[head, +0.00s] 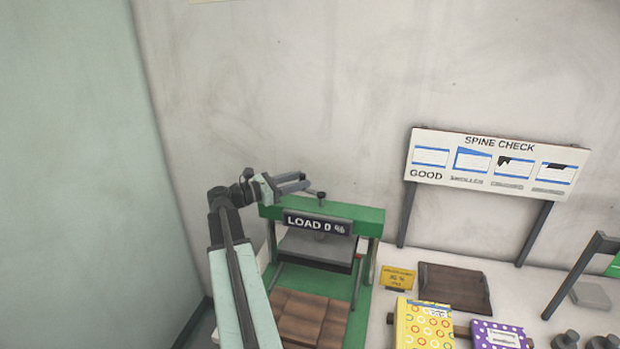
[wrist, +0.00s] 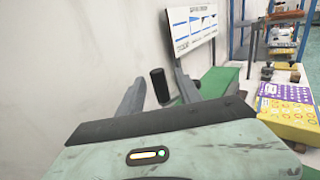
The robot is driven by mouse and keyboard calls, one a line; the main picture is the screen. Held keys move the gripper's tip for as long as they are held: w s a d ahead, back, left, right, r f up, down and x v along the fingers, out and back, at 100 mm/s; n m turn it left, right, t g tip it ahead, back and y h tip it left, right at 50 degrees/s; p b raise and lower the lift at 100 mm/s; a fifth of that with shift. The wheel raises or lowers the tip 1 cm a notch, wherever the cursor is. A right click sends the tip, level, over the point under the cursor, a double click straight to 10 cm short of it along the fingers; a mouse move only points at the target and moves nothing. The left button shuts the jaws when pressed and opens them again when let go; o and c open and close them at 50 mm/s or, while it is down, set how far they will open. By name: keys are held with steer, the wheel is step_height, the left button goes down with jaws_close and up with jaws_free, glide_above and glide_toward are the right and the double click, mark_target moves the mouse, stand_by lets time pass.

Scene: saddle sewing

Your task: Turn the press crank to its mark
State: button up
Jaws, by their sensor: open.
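The green press (head: 372,222) stands against the wall, with a sign reading "LOAD 0 %" (head: 318,224) on its top beam. A small dark crank knob (head: 321,196) stands above that beam, with a thin bar beside it. My gripper (head: 309,182) is open above the beam, its fingertips just left of the knob. In the wrist view, a black upright cylinder (wrist: 159,86), seemingly the crank's grip, shows between the two open fingers (wrist: 160,70), apart from both. The crank's mark cannot be made out.
Brown blocks (head: 308,318) lie under the press. Right of it are a small yellow sign (head: 397,278), a dark brown board (head: 454,287), a yellow book (head: 424,325) and a purple book (head: 499,336). A "SPINE CHECK" board (head: 497,160) stands behind. The wall is close behind the press.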

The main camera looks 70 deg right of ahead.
steer(key=x, duration=0.4)
steer(key=shift+s+d, duration=0.3)
jaws_close()
stand_by(1.1)
